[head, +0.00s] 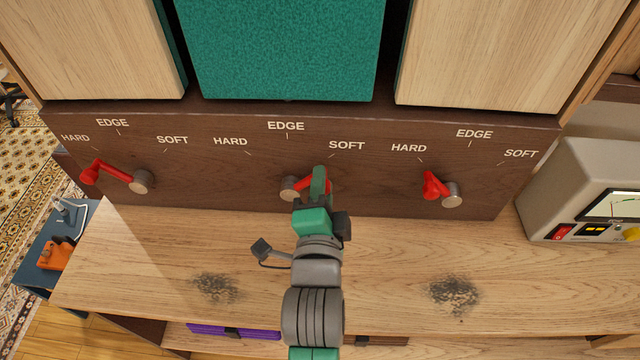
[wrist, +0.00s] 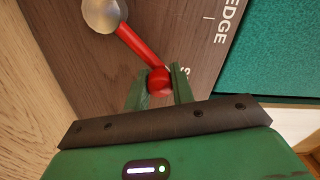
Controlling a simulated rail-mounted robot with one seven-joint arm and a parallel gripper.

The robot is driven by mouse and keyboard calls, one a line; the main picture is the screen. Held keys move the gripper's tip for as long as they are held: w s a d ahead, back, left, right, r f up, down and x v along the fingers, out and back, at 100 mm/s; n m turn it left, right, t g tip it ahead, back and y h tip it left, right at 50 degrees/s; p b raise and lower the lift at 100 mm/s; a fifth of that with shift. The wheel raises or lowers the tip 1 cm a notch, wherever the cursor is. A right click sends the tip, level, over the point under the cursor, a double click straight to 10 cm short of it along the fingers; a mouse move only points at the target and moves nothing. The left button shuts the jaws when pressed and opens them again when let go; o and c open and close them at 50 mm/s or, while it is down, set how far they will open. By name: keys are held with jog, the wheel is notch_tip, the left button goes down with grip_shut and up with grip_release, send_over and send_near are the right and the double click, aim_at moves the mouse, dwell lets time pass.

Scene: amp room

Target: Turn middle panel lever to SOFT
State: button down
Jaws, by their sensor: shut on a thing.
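The middle panel lever (head: 306,186) has a grey round hub and a red arm. In the head view its arm points right, on the SOFT side, below the middle SOFT label (head: 346,146). My gripper (head: 320,180) is at the arm's outer end and hides part of it. In the wrist view the red arm (wrist: 138,45) runs from the hub (wrist: 103,14) to a red ball (wrist: 160,80) between my green fingers, which are shut on it. The EDGE label (wrist: 226,25) shows beside it, and only the start of the SOFT label shows.
The left lever (head: 115,173) points left to its HARD side. The right lever (head: 436,187) points up and left, toward its HARD label. A beige meter box (head: 565,190) stands at right. The wooden bench top (head: 390,260) below the panel is mostly clear, with dark scorch marks.

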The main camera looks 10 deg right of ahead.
jog(key=shift+f, duration=0.1)
jog(key=c, duration=1.2)
grip_release()
jog(key=s, duration=0.2)
jog(key=s+p, duration=0.1)
jog(key=s, duration=0.2)
jog(key=s+a+p, duration=0.1)
jog(key=s, duration=0.1)
jog(key=shift+s+a, duration=0.1)
jog(key=shift+s, duration=0.3)
